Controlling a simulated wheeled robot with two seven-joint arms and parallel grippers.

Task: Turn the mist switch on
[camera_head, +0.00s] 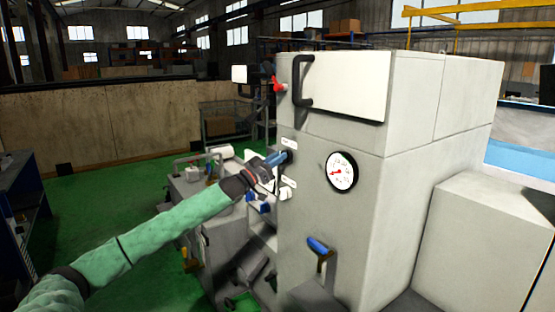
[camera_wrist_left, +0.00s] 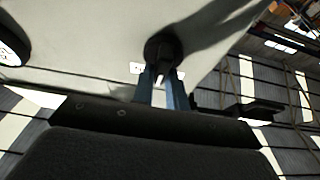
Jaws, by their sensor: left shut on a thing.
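My left gripper (camera_head: 277,159) reaches in from the left to the grey front face of the grinder cabinet. In the left wrist view, its two blue fingers (camera_wrist_left: 164,88) are shut on a dark round switch knob (camera_wrist_left: 163,46). The fingers and arm hide most of this knob in the head view. Small white label plates sit by it, one above (camera_head: 289,143) and one below (camera_head: 289,180); their writing is too small to read, so I cannot tell if this is the mist switch. My right gripper is not in view.
A white knob (camera_head: 286,193) sits just below the gripper. A round gauge (camera_head: 341,172) is to the right, a blue-handled lever (camera_head: 320,246) lower down. A red lever (camera_head: 279,85) and a black door handle (camera_head: 302,80) are above. Green floor (camera_head: 110,190) is open at left.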

